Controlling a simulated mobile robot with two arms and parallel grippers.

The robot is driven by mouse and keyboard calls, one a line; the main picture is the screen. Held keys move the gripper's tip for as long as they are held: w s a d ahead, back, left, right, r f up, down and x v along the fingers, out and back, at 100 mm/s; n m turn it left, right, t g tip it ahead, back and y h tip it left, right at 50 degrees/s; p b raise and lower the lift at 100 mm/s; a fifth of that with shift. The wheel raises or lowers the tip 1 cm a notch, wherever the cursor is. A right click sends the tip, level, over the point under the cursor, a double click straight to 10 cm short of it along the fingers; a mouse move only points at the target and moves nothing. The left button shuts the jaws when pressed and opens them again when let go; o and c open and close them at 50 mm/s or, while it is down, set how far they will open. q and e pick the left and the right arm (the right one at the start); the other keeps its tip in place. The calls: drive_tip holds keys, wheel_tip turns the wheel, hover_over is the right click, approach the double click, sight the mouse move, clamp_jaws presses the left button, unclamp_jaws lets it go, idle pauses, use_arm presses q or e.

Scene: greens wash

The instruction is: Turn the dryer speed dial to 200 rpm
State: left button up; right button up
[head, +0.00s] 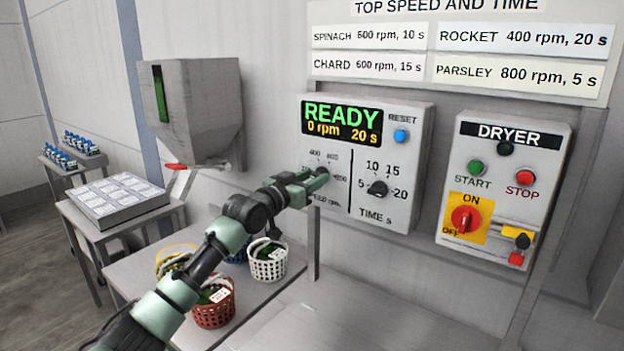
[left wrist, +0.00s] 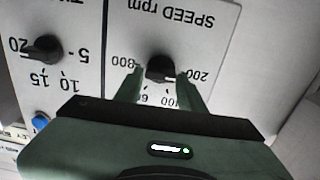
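The black speed dial (left wrist: 160,67) sits on the grey control panel (head: 418,130), under the display (head: 341,122), which reads READY, 0 rpm, 20 s. In the left wrist view the panel is upside down, with 200 to the right of the dial and 800 to its left. A small pale mark is at the dial's lower right edge; I cannot tell its exact setting. My left gripper (head: 314,180) is at the dial. In the left wrist view its fingers (left wrist: 159,82) are apart, one on each side of the dial, with gaps visible. My right gripper is out of view.
The time dial (head: 377,188) and blue reset button (head: 401,136) are to the right on the same panel. The dryer switch box (head: 560,160) is further right. Baskets of greens, including a white one (head: 268,266), stand on the table below my arm.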

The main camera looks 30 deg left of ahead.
use_arm(q)
drive_tip(key=shift+o, duration=1.2)
drive_tip(key=s+a+b, duration=0.1)
drive_tip(key=s+b, duration=0.2)
drive_tip(key=s, duration=0.4)
drive_tip(key=shift+s, duration=0.35)
